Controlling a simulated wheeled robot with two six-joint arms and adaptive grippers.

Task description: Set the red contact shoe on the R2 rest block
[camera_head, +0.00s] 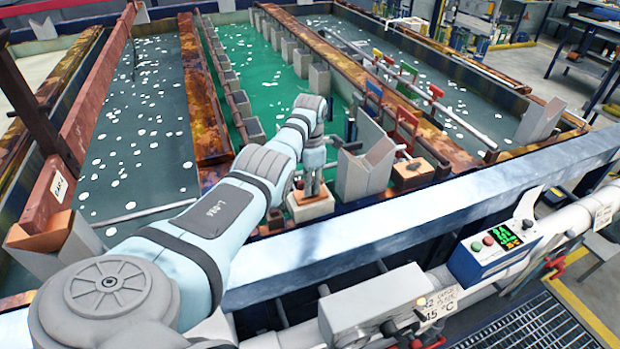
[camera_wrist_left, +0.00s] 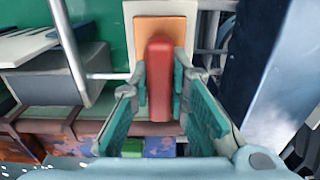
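The red contact shoe (camera_wrist_left: 160,85) is a long red bar between the fingertips of my left gripper (camera_wrist_left: 161,85) in the left wrist view. The fingertips lie against both its sides. Behind the shoe is a pale block with an orange top (camera_wrist_left: 185,32); whether shoe and block touch cannot be told. In the head view my left gripper (camera_head: 311,186) points down over a pale block (camera_head: 309,208) by the near edge of the green tank; the shoe is not clear there. No R2 mark is readable on either block. My right gripper is out of view.
A grey V-shaped holder (camera_head: 364,172) stands between the two blocks. A blue beam (camera_head: 400,220) crosses in front. A control box (camera_head: 495,250) and a tag reading R2 (camera_head: 437,303) are at the near side.

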